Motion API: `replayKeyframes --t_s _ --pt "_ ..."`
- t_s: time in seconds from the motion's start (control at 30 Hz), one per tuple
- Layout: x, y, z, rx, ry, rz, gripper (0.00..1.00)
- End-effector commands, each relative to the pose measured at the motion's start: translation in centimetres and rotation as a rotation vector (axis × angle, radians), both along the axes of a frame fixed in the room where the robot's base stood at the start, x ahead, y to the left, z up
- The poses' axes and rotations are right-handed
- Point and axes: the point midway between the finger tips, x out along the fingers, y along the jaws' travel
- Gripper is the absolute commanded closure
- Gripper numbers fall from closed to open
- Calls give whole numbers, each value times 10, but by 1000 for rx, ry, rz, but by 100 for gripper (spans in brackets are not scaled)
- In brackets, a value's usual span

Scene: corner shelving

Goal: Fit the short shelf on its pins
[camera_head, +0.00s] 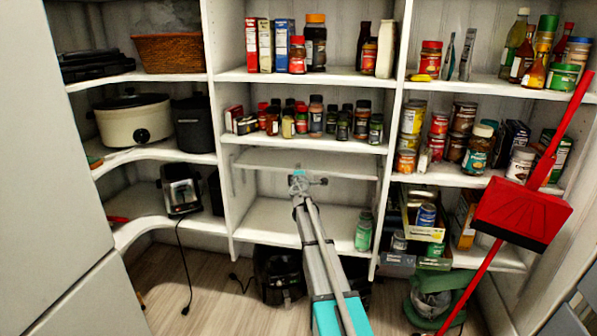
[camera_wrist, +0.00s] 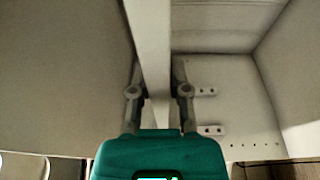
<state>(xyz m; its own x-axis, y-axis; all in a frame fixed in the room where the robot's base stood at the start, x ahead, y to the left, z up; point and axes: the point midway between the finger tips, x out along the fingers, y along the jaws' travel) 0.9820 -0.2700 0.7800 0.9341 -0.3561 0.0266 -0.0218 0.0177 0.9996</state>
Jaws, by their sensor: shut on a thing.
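The short shelf (camera_head: 265,160) is a pale board in the middle bay, between the spice shelf and the lower shelf. It spans most of the bay's width and looks roughly level. My gripper (camera_head: 298,182) is shut on its front edge near the middle. In the wrist view my gripper (camera_wrist: 158,88) has one finger on each side of the board's pale edge (camera_wrist: 148,35). Small metal pieces (camera_wrist: 207,91) and a row of small holes show on the right in that view. I cannot tell whether the board rests on its pins.
Spice jars (camera_head: 315,118) stand on the shelf just above. A green jar (camera_head: 363,230) stands on the lower shelf (camera_head: 280,222) at right, whose middle is clear. Cans and boxes fill the right bay. A red broom and dustpan (camera_head: 520,212) lean at front right.

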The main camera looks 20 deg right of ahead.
Motion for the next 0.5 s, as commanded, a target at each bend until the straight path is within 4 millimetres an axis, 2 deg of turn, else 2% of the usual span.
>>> replayKeyframes --t_s 0.03,0.07,0.23,0.27,0.5 --pt "0 0 0 -1 0 0 100" --pt "0 0 0 -1 0 0 72" --pt "0 0 0 0 0 0 40" --pt "0 0 0 0 0 0 37" --pt "0 0 0 0 0 0 37"
